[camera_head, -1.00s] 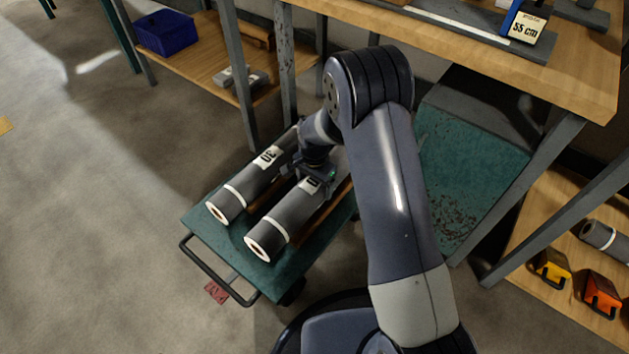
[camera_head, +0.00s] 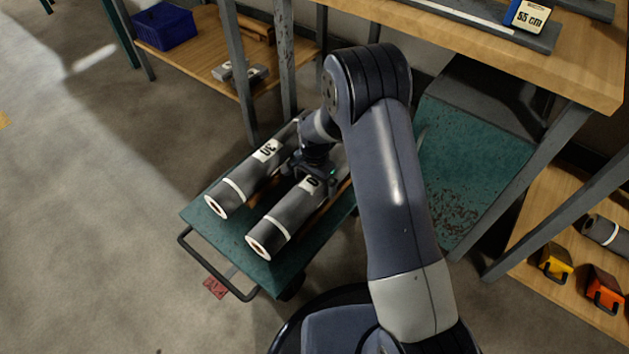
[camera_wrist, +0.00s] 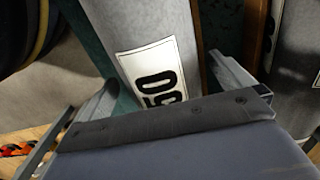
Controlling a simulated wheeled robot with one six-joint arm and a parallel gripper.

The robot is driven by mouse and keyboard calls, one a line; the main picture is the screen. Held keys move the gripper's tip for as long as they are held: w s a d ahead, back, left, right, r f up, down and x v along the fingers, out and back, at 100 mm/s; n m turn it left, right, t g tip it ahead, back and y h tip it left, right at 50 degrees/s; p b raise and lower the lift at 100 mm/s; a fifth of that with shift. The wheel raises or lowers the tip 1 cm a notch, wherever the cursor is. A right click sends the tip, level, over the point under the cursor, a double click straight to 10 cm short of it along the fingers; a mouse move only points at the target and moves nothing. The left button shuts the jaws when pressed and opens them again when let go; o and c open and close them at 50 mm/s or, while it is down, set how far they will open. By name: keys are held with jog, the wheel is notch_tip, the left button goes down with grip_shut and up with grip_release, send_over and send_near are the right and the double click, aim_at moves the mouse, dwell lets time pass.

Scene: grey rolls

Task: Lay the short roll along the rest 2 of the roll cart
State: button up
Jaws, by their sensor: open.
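Two grey rolls with white bands lie side by side on the green roll cart (camera_head: 283,278). The left roll (camera_head: 240,186) has a white number label. The right roll (camera_head: 284,222) has a label partly hidden by my gripper (camera_head: 315,178). My gripper is open over the right roll, its fingers on either side of it near the label. In the wrist view, this roll (camera_wrist: 140,25) shows "50" between the fingertips (camera_wrist: 160,75); contact cannot be told. The left roll (camera_wrist: 297,45) is at the right edge there. The rolls' far ends are hidden; I cannot tell which is shorter.
Wooden strips (camera_wrist: 255,35) run along the cart beside the rolls. A shelf holds a blue bin (camera_head: 165,27). Another roll (camera_head: 605,233) lies on the right shelf. Floor at left is clear.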

notch_tip(320, 180, up, 11)
jog(key=p, duration=0.4)
jog(key=shift+f, duration=0.1)
notch_tip(320, 180, down, 11)
jog(key=b, duration=0.3)
jog(key=shift+r+b, duration=0.2)
jog(key=shift+b, duration=0.15)
jog(key=shift+r+p, duration=0.95)
jog(key=shift+r, duration=0.6)
jog(key=shift+f, duration=0.1)
